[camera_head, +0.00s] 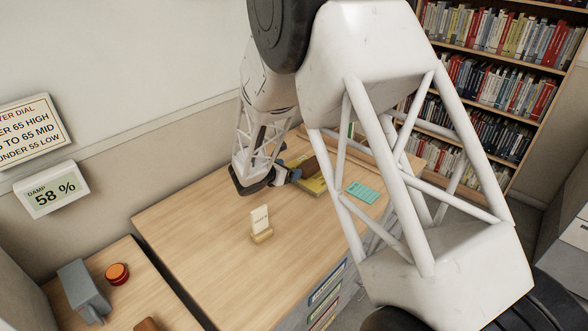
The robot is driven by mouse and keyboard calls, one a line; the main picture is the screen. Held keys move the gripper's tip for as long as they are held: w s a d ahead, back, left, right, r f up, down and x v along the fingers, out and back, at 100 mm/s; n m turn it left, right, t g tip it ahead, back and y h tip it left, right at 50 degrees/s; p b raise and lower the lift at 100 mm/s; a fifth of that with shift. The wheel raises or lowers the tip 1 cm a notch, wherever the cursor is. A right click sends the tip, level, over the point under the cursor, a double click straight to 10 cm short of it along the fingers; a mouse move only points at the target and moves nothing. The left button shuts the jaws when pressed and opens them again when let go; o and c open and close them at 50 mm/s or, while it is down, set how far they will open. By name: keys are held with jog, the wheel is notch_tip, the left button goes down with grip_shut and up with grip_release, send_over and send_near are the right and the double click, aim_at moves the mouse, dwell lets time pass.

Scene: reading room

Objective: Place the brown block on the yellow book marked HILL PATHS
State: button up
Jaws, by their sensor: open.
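The yellow book (313,187) lies on the wooden desk near its far side, partly hidden by my gripper and arm. I cannot read its title from here. A brown block (304,169) shows at the yellow book, right beside my gripper; it seems to rest on the book, but the contact is too small to make out. My gripper (291,174) is low over the desk at the book's left edge. It is open, and its fingertips are partly hidden.
A small card in a wooden holder (261,225) stands mid-desk. A teal card (362,192) lies right of the book. A side table at lower left carries a grey device (84,291), an orange round object (117,274) and a cut-off brown object (147,325). The desk's left part is clear.

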jog(key=shift+s+a+r, duration=0.2)
jog(key=shift+s+a, duration=0.2)
dwell(0.6)
jog(key=s+d+r+m+g+y, duration=0.1)
jog(key=s+d+r+m+g, duration=0.6)
jog(key=s+d+r+m, duration=0.95)
jog(key=s+r+m+y, duration=0.2)
jog(key=s+m, duration=0.1)
jog(key=s, duration=0.7)
jog(key=s+d+r+m+y, duration=0.1)
jog(key=s+r+m+y, duration=0.1)
jog(key=s, duration=0.9)
jog(key=s+r+m+y, duration=0.2)
jog(key=s+m+y, duration=0.2)
jog(key=s, duration=0.6)
jog(key=shift+s+d+r+m, duration=0.25)
jog(key=shift+d+m, duration=0.1)
jog(key=shift+m, duration=0.5)
